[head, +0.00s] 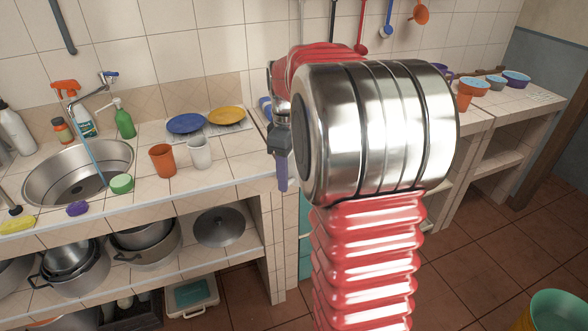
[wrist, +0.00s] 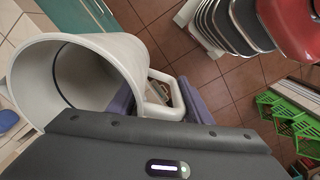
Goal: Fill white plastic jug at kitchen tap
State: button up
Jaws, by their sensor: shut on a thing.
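The white plastic jug (wrist: 100,55) shows in the wrist view, its wide mouth towards the left and its interior partly in sight; I see no water in it. My gripper (wrist: 160,100) is shut on the jug's handle (wrist: 176,92). In the head view part of my gripper (head: 282,165) shows left of my arm's metal joint, and the jug is hidden there. The kitchen tap (head: 98,88) stands behind the round sink (head: 45,180) at the left. A thin bluish line, seemingly water, runs from its spout into the sink.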

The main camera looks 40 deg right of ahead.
jog(key=w+a+f+m, duration=0.2)
jog(key=w+a+f, duration=0.1)
jog(key=a, duration=0.5)
jog(key=w+a+f+m, duration=0.2)
jog(key=a+f, duration=0.3)
jog(key=a, duration=0.3)
jog(key=w+a+f+m, duration=0.2)
jog(key=w+a+f, duration=0.2)
jog(key=a, duration=0.4)
jog(key=shift+w+f, duration=0.2)
jog(key=shift+f, duration=0.25)
jog(key=shift+s, duration=0.15)
